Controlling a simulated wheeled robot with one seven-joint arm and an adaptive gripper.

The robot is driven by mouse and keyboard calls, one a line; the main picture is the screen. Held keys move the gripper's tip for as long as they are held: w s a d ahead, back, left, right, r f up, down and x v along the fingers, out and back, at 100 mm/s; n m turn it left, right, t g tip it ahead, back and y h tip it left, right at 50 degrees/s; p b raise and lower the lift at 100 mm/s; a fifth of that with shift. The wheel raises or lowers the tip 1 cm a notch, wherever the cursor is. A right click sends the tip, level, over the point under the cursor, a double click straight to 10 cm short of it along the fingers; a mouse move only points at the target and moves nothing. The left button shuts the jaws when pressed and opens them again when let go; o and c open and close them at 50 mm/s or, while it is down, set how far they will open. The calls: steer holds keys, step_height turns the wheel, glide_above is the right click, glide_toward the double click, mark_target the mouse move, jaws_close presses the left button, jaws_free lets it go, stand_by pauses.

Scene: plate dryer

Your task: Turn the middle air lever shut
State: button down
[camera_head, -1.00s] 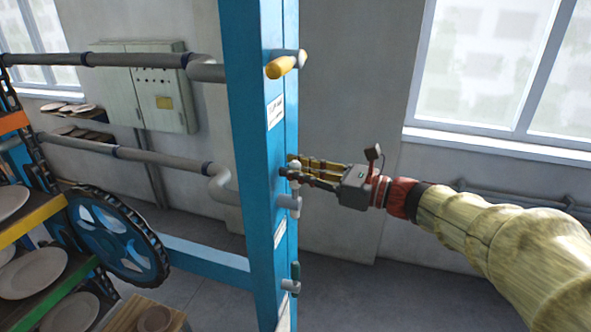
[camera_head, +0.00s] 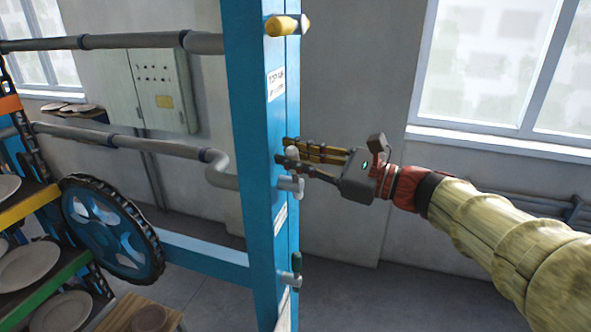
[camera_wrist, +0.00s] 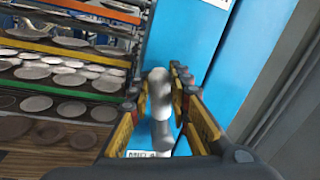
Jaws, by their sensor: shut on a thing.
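The middle air lever (camera_head: 291,184) is a pale grey valve on the right face of the blue post. Its rounded handle points up, and its white knob (camera_head: 291,154) shows between my fingers. My gripper (camera_head: 284,150) reaches in from the right and is shut on this handle. In the wrist view, the grey handle (camera_wrist: 160,92) stands between the two yellow-and-black fingers (camera_wrist: 158,85). The fingers partly hide where the handle is gripped.
Left are grey pipes (camera_head: 115,143), a large blue wheel (camera_head: 110,228) and racks of plates (camera_head: 30,266). The space right of the post is open around my arm.

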mark_target(285, 189)
steer(key=s+f+n+b, duration=0.1)
steer(key=b, duration=0.2)
steer(key=s+a+f+n+b, duration=0.1)
steer(key=n+b, duration=0.1)
steer(key=b, duration=0.1)
steer(key=shift+s+n+y+b, duration=0.15)
steer(key=shift+n+y+b, duration=0.15)
steer(key=shift+y+b, duration=0.1)
steer(key=s+a+f+n+g+y+b, duration=0.1)
steer(key=f+n+b, duration=0.6)
steer(key=b, duration=1.4)
steer(key=s+n+g, duration=0.1)
steer(key=s+n, duration=0.1)
steer(key=n, duration=0.3)
steer(key=shift+s+n+y+b, duration=0.3)
steer(key=shift+b, duration=0.05)
steer(key=shift+a, duration=0.1)
steer(key=c, duration=1.7)
jaws_free()
steer(key=shift+o, duration=0.2)
steer(key=v, duration=1.2)
